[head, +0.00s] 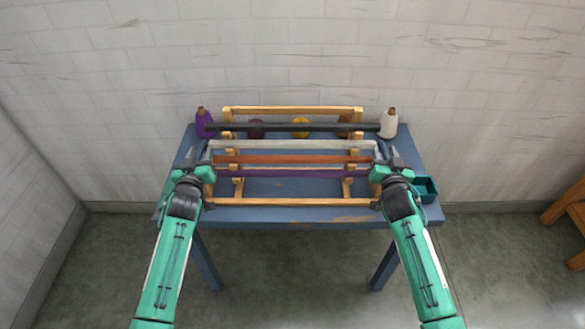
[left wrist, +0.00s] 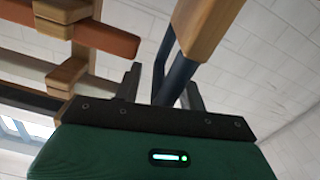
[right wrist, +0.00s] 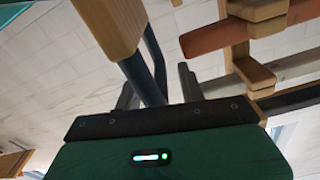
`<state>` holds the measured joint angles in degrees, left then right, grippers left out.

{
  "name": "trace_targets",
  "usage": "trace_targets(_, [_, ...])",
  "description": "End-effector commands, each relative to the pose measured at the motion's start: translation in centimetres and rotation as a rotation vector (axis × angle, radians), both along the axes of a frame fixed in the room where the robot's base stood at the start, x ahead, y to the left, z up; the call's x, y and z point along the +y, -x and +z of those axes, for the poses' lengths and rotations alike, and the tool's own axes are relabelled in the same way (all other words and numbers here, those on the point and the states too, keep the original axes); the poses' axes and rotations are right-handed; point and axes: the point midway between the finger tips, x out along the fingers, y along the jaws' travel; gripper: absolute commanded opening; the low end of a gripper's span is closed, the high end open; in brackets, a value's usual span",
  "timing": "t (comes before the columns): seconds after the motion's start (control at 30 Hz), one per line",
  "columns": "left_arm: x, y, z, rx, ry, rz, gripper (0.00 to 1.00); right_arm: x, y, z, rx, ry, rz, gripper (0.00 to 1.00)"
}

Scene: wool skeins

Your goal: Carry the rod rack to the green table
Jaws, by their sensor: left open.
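The rod rack (head: 292,202) is a light wooden frame standing on a blue table (head: 300,216). It carries black, white, orange and purple rods across it. My left gripper (head: 197,158) is at the rack's left end, open, with a dark blue handle bar (left wrist: 178,75) between its spread fingers in the left wrist view. My right gripper (head: 390,156) is at the right end, its fingers likewise apart around a dark blue handle bar (right wrist: 142,78) in the right wrist view. No green table shows in these views.
A purple bottle (head: 204,125) and a cream bottle (head: 388,124) stand at the table's back corners. A teal bin (head: 426,187) sits at the right edge. Orange wooden furniture (head: 572,212) is at the far right. White walls close off the back and left.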

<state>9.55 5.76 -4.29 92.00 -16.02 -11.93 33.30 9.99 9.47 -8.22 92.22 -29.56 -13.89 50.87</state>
Motion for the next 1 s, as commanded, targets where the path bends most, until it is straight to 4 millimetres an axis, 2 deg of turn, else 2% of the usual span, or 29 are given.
trace_targets(0.13, [-0.02,-0.69,0.0,0.0,0.0,0.0,0.41,0.01,-0.71,0.02,0.0,0.001,0.0,0.4])
trace_targets(0.43, [-0.01,-0.79,0.0,0.0,0.0,0.0,0.41,0.0,-0.8,-0.01,0.001,0.001,0.0,0.4])
trace_targets(0.47, [-0.01,-0.79,0.0,0.0,0.001,0.0,0.37,0.0,-0.79,-0.02,0.001,0.001,0.0,0.36])
trace_targets(0.63, [-0.01,-0.78,0.0,0.0,0.001,0.0,0.04,0.0,-0.78,-0.02,0.001,0.001,0.0,0.03])
trace_targets(0.67, [-0.02,-0.78,0.0,0.0,0.001,0.0,0.0,0.01,-0.78,-0.02,0.001,0.0,0.0,0.0])
trace_targets(1.0, [-0.08,-0.8,0.23,-0.003,0.002,-0.001,0.0,0.08,-0.8,0.2,-0.002,0.0,0.001,0.0])
